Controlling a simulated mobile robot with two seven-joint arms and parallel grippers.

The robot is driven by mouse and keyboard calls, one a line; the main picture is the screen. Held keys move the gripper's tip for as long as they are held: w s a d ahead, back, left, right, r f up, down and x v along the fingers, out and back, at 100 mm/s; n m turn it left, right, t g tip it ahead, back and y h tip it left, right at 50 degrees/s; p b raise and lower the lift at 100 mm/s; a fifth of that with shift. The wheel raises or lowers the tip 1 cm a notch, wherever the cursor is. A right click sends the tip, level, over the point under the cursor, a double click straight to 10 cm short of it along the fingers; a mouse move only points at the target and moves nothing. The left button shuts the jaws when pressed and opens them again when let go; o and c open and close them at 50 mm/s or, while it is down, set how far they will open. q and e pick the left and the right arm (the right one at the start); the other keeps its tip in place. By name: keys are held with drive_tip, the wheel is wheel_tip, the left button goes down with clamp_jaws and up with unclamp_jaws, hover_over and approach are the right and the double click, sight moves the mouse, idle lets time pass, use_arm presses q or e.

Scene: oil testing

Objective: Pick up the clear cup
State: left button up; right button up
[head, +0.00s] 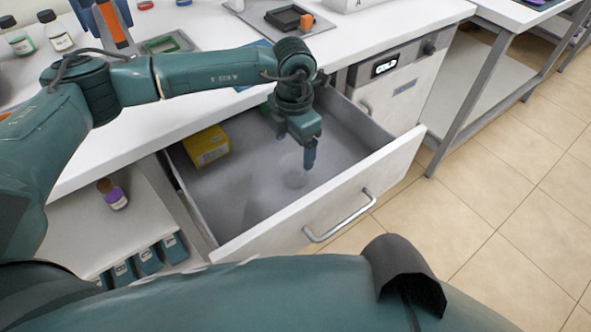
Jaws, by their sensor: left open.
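The clear cup (294,177) stands in the open drawer (235,205), near its middle. It is see-through and faint against the grey drawer floor, so its outline is hard to make out. My left gripper (297,160) reaches down into the drawer from above, at the cup. Its fingers are apart, with one fingertip at the cup's right side. I cannot tell whether the fingers touch the cup. My right gripper is not in view.
A yellow box (206,146) lies in the drawer's back left corner. The drawer front with its handle (340,217) stands out over the tiled floor. Bottles (54,32) stand on the counter. A purple-labelled bottle (113,195) stands on the shelf left of the drawer.

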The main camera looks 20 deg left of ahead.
sight(294, 166)
use_arm(q)
wheel_tip(294, 166, down, 7)
drive_tip(key=shift+f, duration=0.2)
idle(0.3)
drive_tip(key=shift+c, duration=0.2)
drive_tip(key=c, duration=1)
